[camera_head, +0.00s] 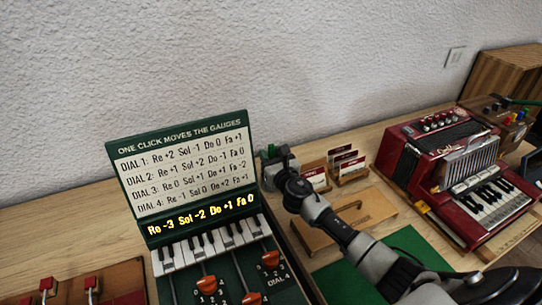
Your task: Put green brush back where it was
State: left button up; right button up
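My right arm comes in from the lower right, and my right gripper (275,158) is at the middle of the view, just right of the dark green sign board. A small green bit (271,150) shows at its fingertips. It may be part of the green brush, but it is too small to tell. Whether the fingers are shut on it is unclear. No whole green brush shows clearly. My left gripper is not in view.
A sign board (180,150) with dial text stands behind a small keyboard (212,241) with orange dials. Small card holders (347,164), a wooden block (345,216) and a green mat (352,279) lie near my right arm. A red accordion (440,150) stands right.

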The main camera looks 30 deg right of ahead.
jog(key=shift+o, duration=0.7)
jog(key=shift+r, duration=0.1)
jog(key=shift+s, duration=0.1)
jog(key=s, duration=1.1)
jog(key=shift+s+a, duration=0.4)
